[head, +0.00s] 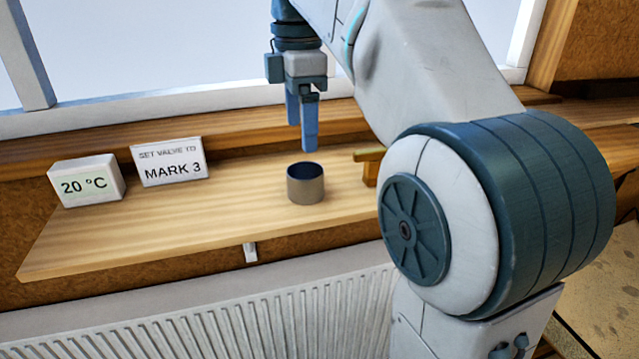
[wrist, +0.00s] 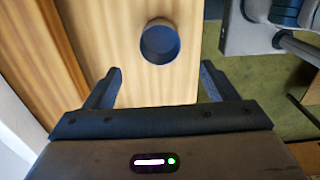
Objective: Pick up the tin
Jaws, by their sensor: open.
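The tin (head: 306,186) is a short, round, grey metal cup with an open top and a dark bluish inside. It stands upright on the wooden shelf (head: 130,243). In the wrist view the tin (wrist: 160,43) shows from above, ahead of my fingertips and roughly centred between them. My gripper (head: 309,135) points down above the tin in the head view, with a gap below the fingers. In the wrist view the two fingers of my gripper (wrist: 162,75) are spread apart with nothing between them.
A 20 °C display block (head: 87,183) and a "SET VALVE TO MARK 3" sign (head: 169,162) stand at the shelf's left. A small wooden piece (head: 370,166) is close right of the tin, partly behind my arm. A window is behind; a radiator (head: 290,310) is below.

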